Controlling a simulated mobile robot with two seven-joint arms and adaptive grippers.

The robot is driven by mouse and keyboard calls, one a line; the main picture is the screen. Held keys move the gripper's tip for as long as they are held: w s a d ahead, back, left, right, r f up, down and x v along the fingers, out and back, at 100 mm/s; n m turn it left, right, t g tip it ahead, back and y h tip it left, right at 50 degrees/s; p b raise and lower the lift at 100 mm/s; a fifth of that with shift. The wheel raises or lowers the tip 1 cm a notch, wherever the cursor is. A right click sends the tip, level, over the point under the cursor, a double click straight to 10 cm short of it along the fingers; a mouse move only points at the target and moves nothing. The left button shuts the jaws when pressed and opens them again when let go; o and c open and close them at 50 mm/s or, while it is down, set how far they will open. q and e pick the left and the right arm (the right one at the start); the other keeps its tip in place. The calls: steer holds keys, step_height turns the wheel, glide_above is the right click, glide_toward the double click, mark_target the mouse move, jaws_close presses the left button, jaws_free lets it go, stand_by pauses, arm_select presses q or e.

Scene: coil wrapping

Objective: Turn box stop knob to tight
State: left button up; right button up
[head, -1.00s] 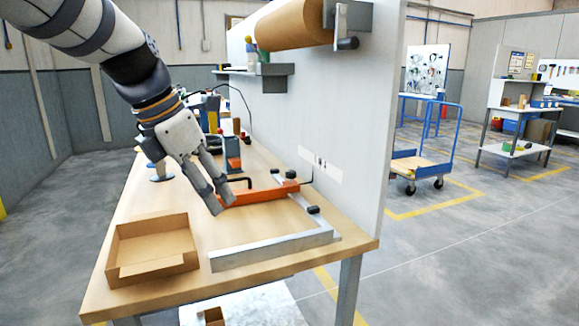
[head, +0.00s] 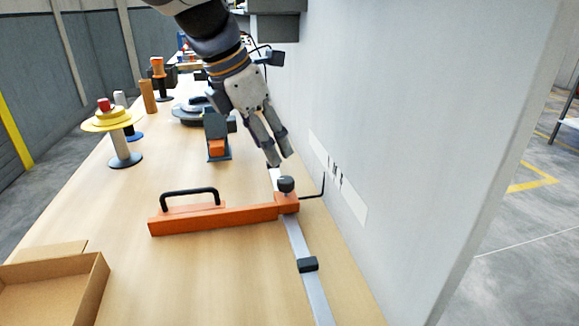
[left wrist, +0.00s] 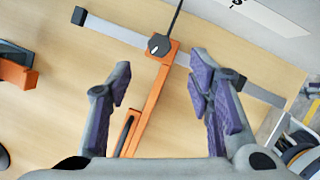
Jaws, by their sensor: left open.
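The box stop is an orange bar (head: 215,220) with a black handle (head: 190,194), lying across a grey metal rail (head: 313,288) on the table. Its black knob (head: 286,184) sits on the orange block at the rail; a pale mark shows on the knob (left wrist: 159,45) in the left wrist view. My left gripper (head: 279,160) is open and empty, just behind and above the knob in the head view. In the left wrist view the fingers (left wrist: 158,72) are spread wide, with the knob beyond and between them, apart from both. My right gripper is not in view.
A cardboard box (head: 60,285) is at the front left. A spool with a yellow disc (head: 113,120) and an orange-and-black tool (head: 217,140) stand farther back. A pale wall panel (head: 420,150) rises close on the right. The middle of the wooden table (head: 190,285) is clear.

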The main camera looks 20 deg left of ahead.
mark_target(286, 179)
arm_select(q)
steer(key=x, duration=0.9)
jaws_close()
